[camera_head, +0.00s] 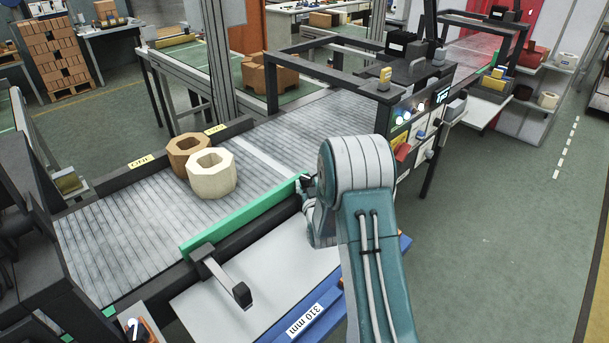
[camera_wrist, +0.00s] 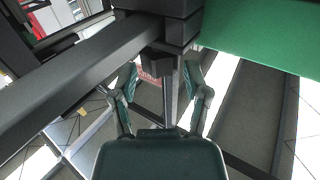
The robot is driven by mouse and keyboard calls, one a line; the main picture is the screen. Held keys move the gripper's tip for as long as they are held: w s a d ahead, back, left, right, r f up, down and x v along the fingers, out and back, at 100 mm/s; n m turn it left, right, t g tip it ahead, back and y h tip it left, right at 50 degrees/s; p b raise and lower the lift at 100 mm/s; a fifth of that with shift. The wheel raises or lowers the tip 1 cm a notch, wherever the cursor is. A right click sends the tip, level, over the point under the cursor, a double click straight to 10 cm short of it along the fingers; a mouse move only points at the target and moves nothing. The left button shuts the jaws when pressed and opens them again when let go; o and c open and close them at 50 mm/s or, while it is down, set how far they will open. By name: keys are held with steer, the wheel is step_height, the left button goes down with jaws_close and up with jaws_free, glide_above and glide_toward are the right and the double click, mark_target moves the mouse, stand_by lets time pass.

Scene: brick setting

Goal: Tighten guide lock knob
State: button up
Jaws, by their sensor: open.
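The green guide rail (camera_head: 245,217) runs along the near side of the roller conveyor (camera_head: 130,225). In the wrist view the guide (camera_wrist: 265,38) is a broad green face at upper right, beside a dark bar and stacked block (camera_wrist: 160,28). A small dark knob-like part (camera_wrist: 156,63) hangs below this block beside a thin rod. My gripper (camera_wrist: 160,72) is open, one finger either side of that part; contact cannot be told. In the head view my arm hides most of the gripper.
Two octagonal ring bricks, one brown (camera_head: 188,155) and one cream (camera_head: 211,173), stand on the conveyor. A dark gantry frame (camera_head: 325,48) crosses it further back. A white panel with a blue "310 mm" edge (camera_head: 306,320) lies below the guide. Floor (camera_head: 490,240) at right is clear.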

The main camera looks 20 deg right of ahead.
mark_target(308, 175)
steer(key=shift+w+d, duration=0.2)
steer(key=shift+w, duration=0.95)
steer(key=shift+w+d, duration=0.2)
steer(key=shift+w, duration=0.95)
steer(key=shift+c, duration=0.4)
steer(key=c, duration=0.8)
steer(key=shift+o, duration=0.2)
steer(key=shift+m+h, duration=0.7)
steer(key=shift+h, duration=0.4)
steer(key=shift+s+d+f+m+g+h, duration=0.1)
steer(key=shift+d+m+g+h, duration=0.05)
steer(key=shift+m+g+h, duration=0.8)
steer(key=shift+s+d+m+g+h, duration=0.2)
steer(key=shift+m+g+h, duration=0.8)
steer(key=shift+h, duration=0.5)
steer(key=shift+s+d+m+g+h, duration=0.15)
steer(key=shift+m+g+h, duration=0.8)
steer(key=shift+h, duration=0.5)
steer(key=shift+w+m, duration=0.1)
steer(key=shift+m, duration=0.2)
